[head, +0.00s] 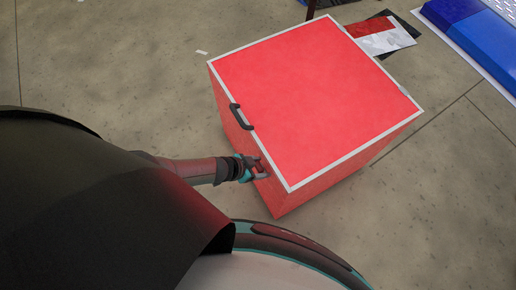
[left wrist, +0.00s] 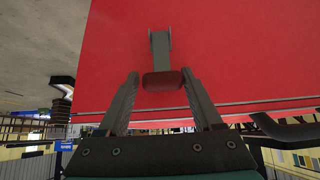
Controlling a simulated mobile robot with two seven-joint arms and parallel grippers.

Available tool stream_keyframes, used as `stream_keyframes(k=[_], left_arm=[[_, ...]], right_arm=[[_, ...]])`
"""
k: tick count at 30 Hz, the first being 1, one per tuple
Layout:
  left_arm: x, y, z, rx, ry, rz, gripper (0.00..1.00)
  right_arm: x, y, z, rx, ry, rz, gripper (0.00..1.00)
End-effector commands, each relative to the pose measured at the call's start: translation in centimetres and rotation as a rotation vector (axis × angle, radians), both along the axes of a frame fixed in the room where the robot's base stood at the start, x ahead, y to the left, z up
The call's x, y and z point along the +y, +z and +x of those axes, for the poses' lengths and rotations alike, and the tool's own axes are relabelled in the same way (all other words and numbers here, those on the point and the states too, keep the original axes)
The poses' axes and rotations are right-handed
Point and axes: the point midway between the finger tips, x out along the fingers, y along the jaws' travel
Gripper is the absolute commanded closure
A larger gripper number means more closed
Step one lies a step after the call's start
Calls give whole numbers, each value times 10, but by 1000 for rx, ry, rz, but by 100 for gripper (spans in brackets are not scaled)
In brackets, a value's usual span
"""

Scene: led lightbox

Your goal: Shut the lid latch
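The red box (head: 310,100) stands on the floor with its white-edged lid lying flat on top. The lid latch, a grey lever (left wrist: 160,55) with a dark red end piece (left wrist: 163,81), shows on the box's red front face in the left wrist view. My left gripper (head: 262,170) is at this front face, below the lid's edge. In the left wrist view its two fingers (left wrist: 161,83) are spread apart, one on each side of the red end piece. I cannot tell whether they touch it. In the head view the gripper mostly hides the latch. My right gripper is not in view.
A black handle (head: 241,117) sits at the lid's near left edge; it also shows at the lower right of the left wrist view (left wrist: 286,131). A red and white panel (head: 380,37) and a blue object (head: 475,35) lie beyond the box.

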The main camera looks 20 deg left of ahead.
Motion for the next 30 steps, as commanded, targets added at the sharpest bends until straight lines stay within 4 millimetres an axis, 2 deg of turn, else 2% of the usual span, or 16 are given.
stream_keyframes(k=[1, 3, 17, 23, 30], left_arm=[[1, 0, 1, -1, 2, 2, 23], [2, 0, 1, 1, 3, 4, 15], [6, -1, -3, 6, 5, 11, 15], [13, 14, -11, 6, 7, 11, 15], [26, 43, -28, 5, 4, 11, 15]], right_arm=[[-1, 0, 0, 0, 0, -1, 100], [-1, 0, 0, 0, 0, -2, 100], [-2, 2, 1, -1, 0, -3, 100], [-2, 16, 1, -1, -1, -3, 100], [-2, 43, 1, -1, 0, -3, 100]])
